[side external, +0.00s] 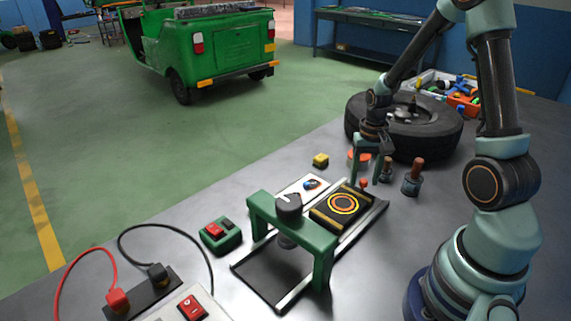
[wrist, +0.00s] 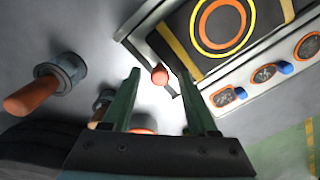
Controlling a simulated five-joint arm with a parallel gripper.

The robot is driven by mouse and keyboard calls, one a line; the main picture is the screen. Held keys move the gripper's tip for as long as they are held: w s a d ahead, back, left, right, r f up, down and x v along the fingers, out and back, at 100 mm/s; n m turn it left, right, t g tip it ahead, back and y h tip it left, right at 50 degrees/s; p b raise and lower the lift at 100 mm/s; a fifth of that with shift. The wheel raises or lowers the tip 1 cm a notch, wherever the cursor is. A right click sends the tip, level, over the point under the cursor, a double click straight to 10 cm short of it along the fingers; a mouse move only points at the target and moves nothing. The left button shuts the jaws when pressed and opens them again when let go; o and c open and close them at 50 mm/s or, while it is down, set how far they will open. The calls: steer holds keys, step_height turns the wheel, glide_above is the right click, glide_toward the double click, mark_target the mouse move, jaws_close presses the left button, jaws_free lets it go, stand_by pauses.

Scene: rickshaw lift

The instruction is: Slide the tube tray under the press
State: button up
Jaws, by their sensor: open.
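The tube tray (side external: 342,207) is a black block with yellow bands and an orange and yellow ring on top. It sits on the rails at their far end, and also shows at the top of the wrist view (wrist: 277,12). The press (side external: 318,243) is a green frame with a dark plunger, standing over the nearer part of the rails. My gripper (side external: 366,178) is open just beyond the tray's far end. In the wrist view, its green fingers (wrist: 158,76) straddle a small red knob (wrist: 160,74) beside the tray. I cannot tell whether they touch it.
A white panel with round dials (wrist: 264,76) runs beside the rails. Orange-handled tools (side external: 412,178) and a tyre (side external: 440,125) are close to my gripper. A yellow block (side external: 320,160) and a green switch box (side external: 221,234) stand left. The rail bed (side external: 270,275) under the press is clear.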

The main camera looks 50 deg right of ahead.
jaws_close()
stand_by(1.5)
